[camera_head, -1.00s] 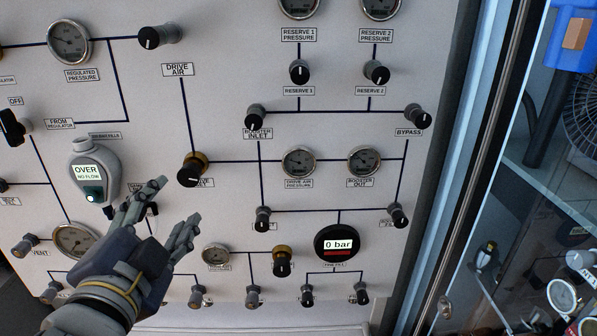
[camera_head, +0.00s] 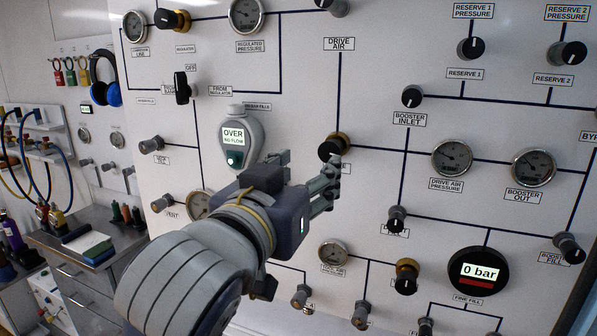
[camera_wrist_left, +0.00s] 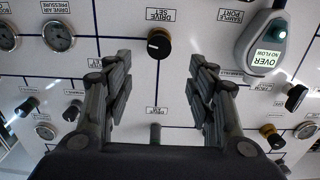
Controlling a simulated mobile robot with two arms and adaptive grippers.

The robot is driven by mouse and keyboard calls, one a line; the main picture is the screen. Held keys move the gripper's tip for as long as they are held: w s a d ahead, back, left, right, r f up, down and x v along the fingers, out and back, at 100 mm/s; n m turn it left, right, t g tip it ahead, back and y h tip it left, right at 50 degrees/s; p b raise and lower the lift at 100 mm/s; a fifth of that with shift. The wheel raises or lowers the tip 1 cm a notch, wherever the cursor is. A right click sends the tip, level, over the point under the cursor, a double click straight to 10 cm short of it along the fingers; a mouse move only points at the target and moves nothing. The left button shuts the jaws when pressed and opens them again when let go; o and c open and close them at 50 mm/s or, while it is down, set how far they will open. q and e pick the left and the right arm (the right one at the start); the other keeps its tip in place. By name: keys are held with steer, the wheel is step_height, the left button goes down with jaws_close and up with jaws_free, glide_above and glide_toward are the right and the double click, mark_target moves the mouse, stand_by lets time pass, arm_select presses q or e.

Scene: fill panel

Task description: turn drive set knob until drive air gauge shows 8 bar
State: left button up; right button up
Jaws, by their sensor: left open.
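The drive set knob (camera_head: 333,147) is black on a brass base, just beyond my left gripper's fingers; its label is mostly hidden in the head view. In the left wrist view, the knob (camera_wrist_left: 158,42) shows beside its DRIVE SET label, centred between the fingertips and ahead of them. My left gripper (camera_head: 308,172) is open and empty, with its fingers (camera_wrist_left: 158,65) spread on either side. I cannot tell any contact with the knob. The drive air pressure gauge (camera_head: 452,157) is a round dial to the right of the knob; its needle reading is too small to tell. My right gripper is out of view.
A grey flow meter (camera_head: 238,140) reading OVER, NO FLOW hangs left of the knob. The booster inlet knob (camera_head: 412,97) and a round 0 bar display (camera_head: 478,271) are to the right. A steel cabinet (camera_head: 90,245) stands at the left.

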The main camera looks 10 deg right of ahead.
mark_target(329, 150)
arm_select(q)
steer(key=p+x, duration=0.2)
steer(key=x, duration=0.3)
steer(key=shift+d+r, duration=0.1)
steer(key=shift+r, duration=0.05)
steer(key=p+x, duration=0.1)
steer(key=x, duration=0.3)
steer(key=shift+p+x, duration=0.45)
steer(key=shift+x, duration=0.35)
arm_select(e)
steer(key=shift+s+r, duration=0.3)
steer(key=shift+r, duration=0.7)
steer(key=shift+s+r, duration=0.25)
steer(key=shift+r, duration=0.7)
arm_select(q)
steer(key=c, duration=1.1)
